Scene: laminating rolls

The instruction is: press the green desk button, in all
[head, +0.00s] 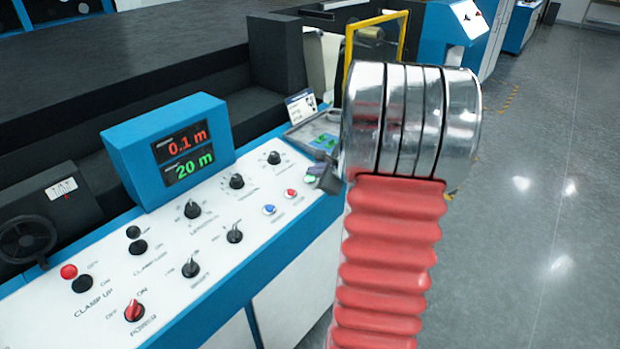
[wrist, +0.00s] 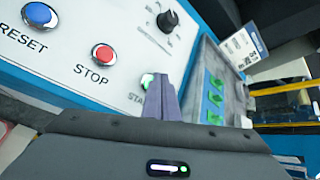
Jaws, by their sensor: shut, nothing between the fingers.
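The green desk button (wrist: 147,80) sits on the white sloping panel beside lettering that reads "STA" before my fingers cover the rest. It also shows in the head view (head: 309,179), small and partly hidden. My gripper (wrist: 163,95) is shut and empty, its fingertips over the lower right part of the button in the wrist view. In the head view my gripper (head: 326,178) is a small dark shape at the panel's right end. I cannot tell whether the fingertips touch the button.
A red STOP button (wrist: 103,53) and a blue RESET button (wrist: 41,16) lie to the left. A black knob (wrist: 167,21) is above. A grey box with green switches (wrist: 214,98) stands close on the right. Open floor (head: 540,230) lies right of the desk.

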